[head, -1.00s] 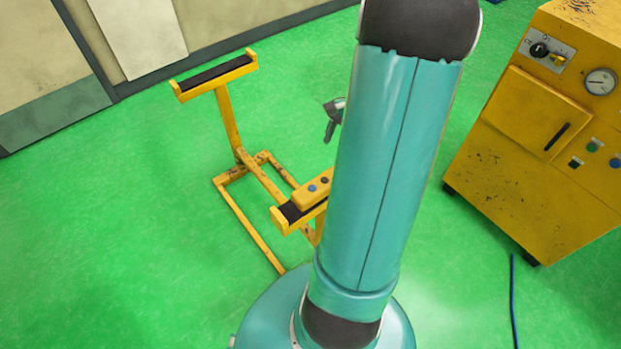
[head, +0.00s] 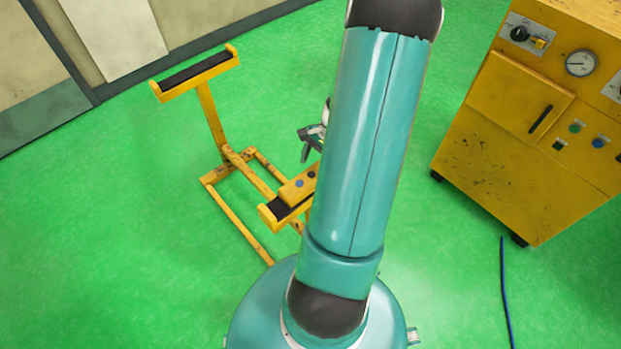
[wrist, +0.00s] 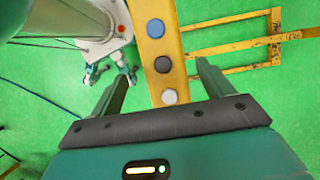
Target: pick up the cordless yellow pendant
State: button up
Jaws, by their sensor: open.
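The yellow pendant (head: 293,189) is a slim bar with buttons on its face. It lies on the black-padded near crossbar of the yellow stand (head: 211,115), and my arm hides its right end. In the wrist view the pendant (wrist: 155,25) runs lengthwise down the middle, with blue, dark and pale buttons. My gripper (head: 306,148) is partly hidden behind my arm and appears above the pendant in the head view. In the wrist view my gripper (wrist: 163,70) is open and empty, one finger on each side of the pendant's line. I cannot tell the remaining gap.
A yellow machine cabinet (head: 520,140) with a gauge and knobs stands at the right. A blue cable (head: 505,295) lies on the floor near it. A wall with panels (head: 115,40) is at the back left. The green floor around the stand is largely clear.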

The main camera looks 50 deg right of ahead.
aim_at(311, 175)
jog(key=x, duration=0.4)
jog(key=shift+w+a+f, duration=0.25)
jog(key=shift+f, duration=0.05)
jog(key=shift+c, duration=0.4)
jog(key=c, duration=1.3)
jog(key=shift+r, duration=0.1)
